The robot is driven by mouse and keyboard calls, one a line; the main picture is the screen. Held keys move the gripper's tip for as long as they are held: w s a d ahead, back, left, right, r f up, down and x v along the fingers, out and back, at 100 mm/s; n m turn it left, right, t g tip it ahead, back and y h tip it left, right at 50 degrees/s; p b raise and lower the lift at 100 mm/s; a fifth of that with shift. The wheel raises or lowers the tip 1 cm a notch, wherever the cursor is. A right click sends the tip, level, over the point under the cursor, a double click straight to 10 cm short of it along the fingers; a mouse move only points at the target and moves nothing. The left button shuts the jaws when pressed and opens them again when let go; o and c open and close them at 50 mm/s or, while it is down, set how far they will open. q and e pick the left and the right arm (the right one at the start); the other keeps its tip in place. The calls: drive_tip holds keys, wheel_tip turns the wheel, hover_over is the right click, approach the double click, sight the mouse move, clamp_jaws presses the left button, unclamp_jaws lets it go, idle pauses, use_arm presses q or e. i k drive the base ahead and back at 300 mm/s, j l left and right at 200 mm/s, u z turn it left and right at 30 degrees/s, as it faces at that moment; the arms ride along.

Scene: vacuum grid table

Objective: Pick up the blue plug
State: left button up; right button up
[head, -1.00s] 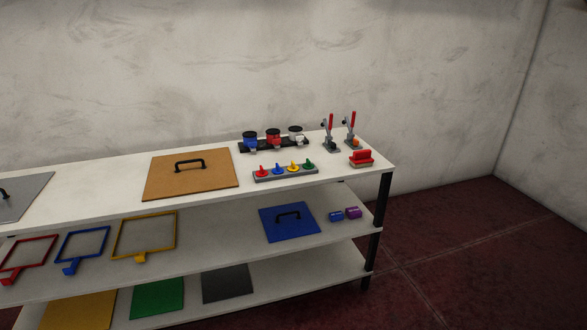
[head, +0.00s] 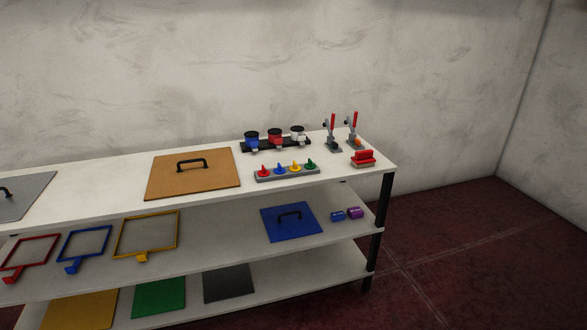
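The blue plug (head: 279,170) stands upright in a grey holder strip (head: 289,175) on the top shelf, toward its right end. It is second from the left, between a red plug (head: 263,171) and a yellow plug (head: 295,167). A green plug (head: 311,164) stands at the right end of the strip. Neither of my grippers shows in the head view.
An orange-brown board with a handle (head: 194,174) lies left of the strip. Behind the strip is a black rack with cups (head: 275,137). Red-handled clamps (head: 331,132) and a red brush-like block (head: 363,158) are to the right. The white top shelf (head: 110,190) has bare room farther left.

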sight(280, 170)
drive_tip(key=u, duration=2.5)
drive_tip(key=z, duration=2.45)
drive_tip(key=u, duration=0.7)
drive_tip(key=i+l+u, duration=0.15)
drive_tip(key=l+u, duration=0.15)
drive_tip(key=u, duration=0.15)
drive_tip(key=i+l+u, duration=0.1)
drive_tip(key=l+u, duration=0.2)
drive_tip(key=u, duration=0.15)
drive_tip(key=l+u, duration=0.75)
drive_tip(key=u, duration=0.2)
drive_tip(key=i, duration=0.05)
